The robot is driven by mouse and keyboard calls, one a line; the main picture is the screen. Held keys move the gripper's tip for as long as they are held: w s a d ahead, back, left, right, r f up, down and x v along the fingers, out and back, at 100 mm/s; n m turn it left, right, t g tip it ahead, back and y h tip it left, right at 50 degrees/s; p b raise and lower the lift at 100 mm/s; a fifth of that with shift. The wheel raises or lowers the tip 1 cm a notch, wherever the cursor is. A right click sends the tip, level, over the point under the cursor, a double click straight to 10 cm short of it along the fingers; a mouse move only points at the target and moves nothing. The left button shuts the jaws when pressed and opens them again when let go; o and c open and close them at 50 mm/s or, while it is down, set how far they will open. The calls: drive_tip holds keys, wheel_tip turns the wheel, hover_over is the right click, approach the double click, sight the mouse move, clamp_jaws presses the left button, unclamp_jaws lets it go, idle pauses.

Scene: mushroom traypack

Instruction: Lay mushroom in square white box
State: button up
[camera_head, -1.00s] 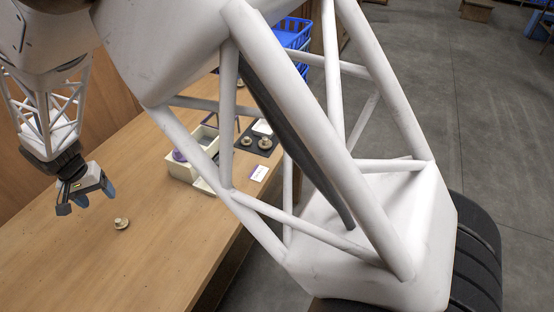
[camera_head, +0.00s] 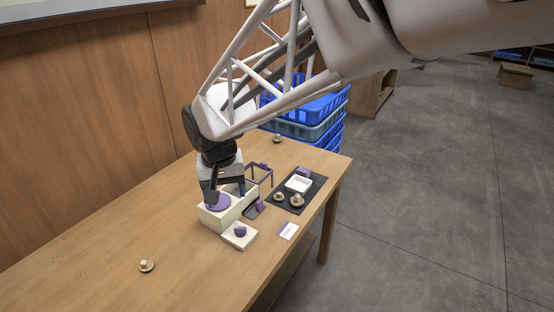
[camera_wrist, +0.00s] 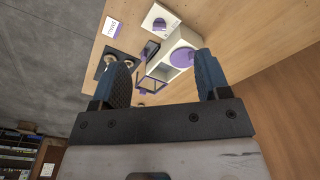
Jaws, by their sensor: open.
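The square white box (camera_head: 298,183) is a small open tray on a dark mat (camera_head: 314,190). Two mushrooms, one smaller (camera_head: 279,197) and one larger (camera_head: 297,200), stand on the mat in front of it. A third mushroom (camera_head: 147,265) stands alone on the table at the lower left, and a fourth (camera_head: 277,139) stands at the back. My gripper (camera_head: 226,190) is over the cream block with the purple disc, away from the white box.
The cream block (camera_head: 217,220) carries a purple disc (camera_head: 219,202). Beside it are a low cream block (camera_head: 239,237) with a purple piece, a dark frame (camera_head: 259,173) and a white card (camera_head: 288,231). Blue crates (camera_head: 310,120) stand behind. The table's left is mostly clear.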

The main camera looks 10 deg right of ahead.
drive_tip(key=s+d+r, duration=0.2)
drive_tip(key=s+d, duration=0.7)
drive_tip(key=s, duration=0.1)
drive_tip(key=s+d+r+t, duration=0.1)
drive_tip(key=s+d, duration=0.8)
drive_tip(key=shift+s+r+t, duration=0.3)
drive_tip(key=shift+s+r, duration=0.05)
drive_tip(key=shift+o, duration=0.5)
drive_tip(key=shift+w, duration=0.15)
